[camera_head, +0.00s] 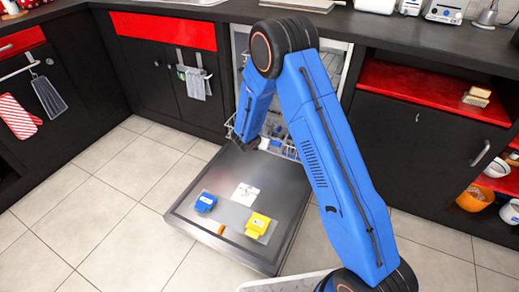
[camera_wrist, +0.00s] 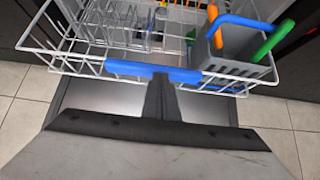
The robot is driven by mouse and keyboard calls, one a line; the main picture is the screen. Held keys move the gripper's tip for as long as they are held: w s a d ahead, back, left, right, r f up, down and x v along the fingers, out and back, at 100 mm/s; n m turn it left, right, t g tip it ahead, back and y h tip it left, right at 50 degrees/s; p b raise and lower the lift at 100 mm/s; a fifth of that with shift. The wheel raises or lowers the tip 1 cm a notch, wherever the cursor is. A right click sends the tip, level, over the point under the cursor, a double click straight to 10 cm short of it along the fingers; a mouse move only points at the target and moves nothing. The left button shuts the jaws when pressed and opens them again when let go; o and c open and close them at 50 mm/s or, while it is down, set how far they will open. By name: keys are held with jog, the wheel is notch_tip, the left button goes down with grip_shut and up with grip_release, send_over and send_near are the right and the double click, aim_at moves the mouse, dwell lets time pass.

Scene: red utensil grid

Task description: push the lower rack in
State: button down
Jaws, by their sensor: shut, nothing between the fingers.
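The lower rack, a white wire basket (camera_wrist: 85,40), stands out over the open door in the wrist view, with a blue handle (camera_wrist: 125,68) along its near edge. In the head view the rack (camera_head: 286,150) is mostly behind my blue arm. My gripper (camera_wrist: 160,88) is shut and empty, its dark fingers at the middle of the blue handle; I cannot tell whether they touch it. In the head view my gripper (camera_head: 246,142) is low at the dishwasher opening. A grey utensil basket (camera_wrist: 240,50) with orange and green handles sits at the rack's right.
The dishwasher door (camera_head: 185,208) lies open and flat, with a blue item (camera_head: 205,203), a yellow item (camera_head: 258,223) and a white sheet (camera_head: 245,193) on it. Black cabinets flank the opening. Tiled floor (camera_head: 100,215) is clear at left.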

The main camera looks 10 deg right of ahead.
jog(key=w+d, duration=0.6)
jog(key=w, duration=0.3)
jog(key=w+d, duration=0.7)
jog(key=w, duration=0.3)
jog(key=shift+w, duration=0.15)
